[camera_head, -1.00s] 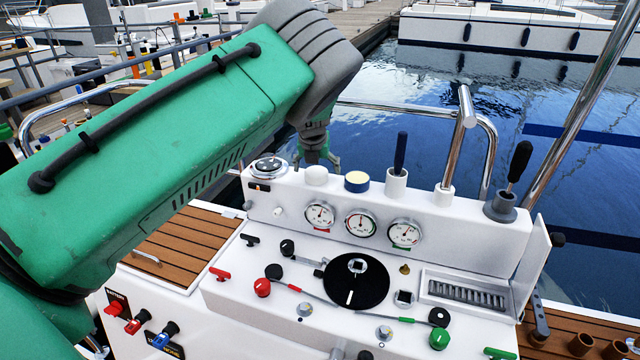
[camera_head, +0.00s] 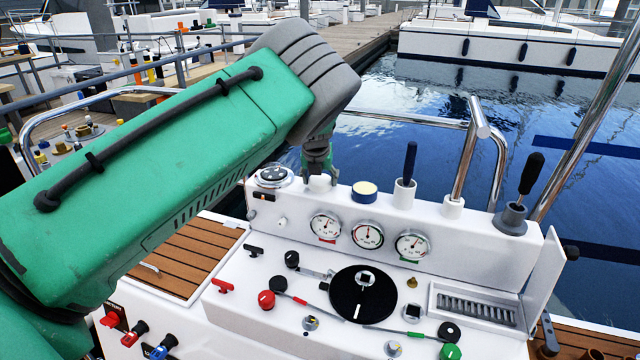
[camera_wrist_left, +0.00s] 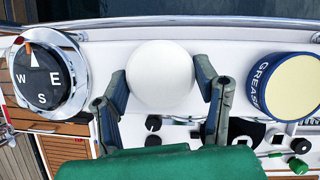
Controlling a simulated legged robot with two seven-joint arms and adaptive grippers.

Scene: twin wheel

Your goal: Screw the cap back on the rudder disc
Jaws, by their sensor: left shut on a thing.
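The rudder disc is a black round disc (camera_head: 357,297) with a white mark and a square metal fitting at its centre, flat on the white console. A white domed cap (camera_head: 320,183) sits on the console's top ledge. My left gripper (camera_head: 319,173) is at the cap with its fingers shut on the sides. In the left wrist view the round white cap (camera_wrist_left: 161,76) lies between the fingers of my left gripper (camera_wrist_left: 162,88). The cap's underside is hidden. My right gripper does not show.
A compass (camera_head: 272,176) and a blue grease tin (camera_head: 364,192) flank the cap closely. Gauges (camera_head: 367,236), a blue-handled lever (camera_head: 408,165), a black-handled lever (camera_head: 528,180) and metal rails (camera_head: 467,155) stand nearby. A small brass piece (camera_head: 412,283) is right of the disc.

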